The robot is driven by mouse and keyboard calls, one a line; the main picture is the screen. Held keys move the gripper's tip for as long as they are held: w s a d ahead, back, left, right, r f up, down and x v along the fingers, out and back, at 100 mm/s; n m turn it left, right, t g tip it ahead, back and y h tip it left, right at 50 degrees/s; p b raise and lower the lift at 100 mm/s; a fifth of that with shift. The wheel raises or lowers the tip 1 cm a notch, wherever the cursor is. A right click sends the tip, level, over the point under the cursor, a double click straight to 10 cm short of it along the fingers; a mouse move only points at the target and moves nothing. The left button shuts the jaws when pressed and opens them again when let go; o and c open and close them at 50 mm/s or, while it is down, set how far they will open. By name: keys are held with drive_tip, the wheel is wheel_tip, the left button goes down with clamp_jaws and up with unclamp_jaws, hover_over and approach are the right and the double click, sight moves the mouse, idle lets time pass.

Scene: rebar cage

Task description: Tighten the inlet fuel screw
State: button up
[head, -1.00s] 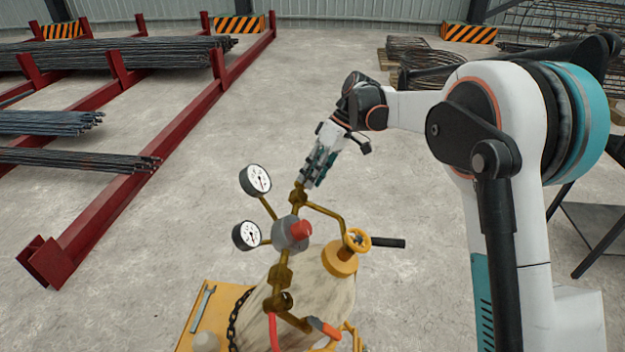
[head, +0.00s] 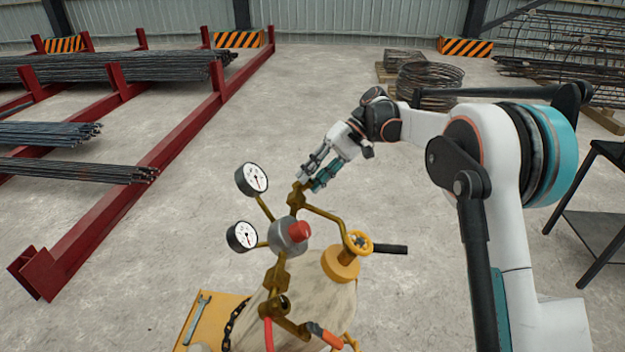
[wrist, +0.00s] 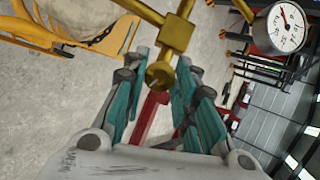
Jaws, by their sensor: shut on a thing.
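The inlet fuel screw (wrist: 160,74) is a brass-coloured round head at the end of the brass pipe fitting (head: 297,197). In the wrist view it sits between the teal finger pads of my gripper (wrist: 158,84). In the head view my gripper (head: 309,181) is at the top of the fitting, tilted down from the upper right, shut on the screw. The screw itself is mostly hidden by the fingers there.
Two dial gauges (head: 252,180) and (head: 242,237) stand left of the fitting. A red rack (head: 150,160) holds rebar at left.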

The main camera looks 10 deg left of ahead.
idle(0.4)
drive_tip(key=o, duration=0.8)
drive_tip(key=v, duration=1.2)
drive_tip(key=shift+w+m, duration=0.1)
drive_tip(key=shift+m, duration=0.2)
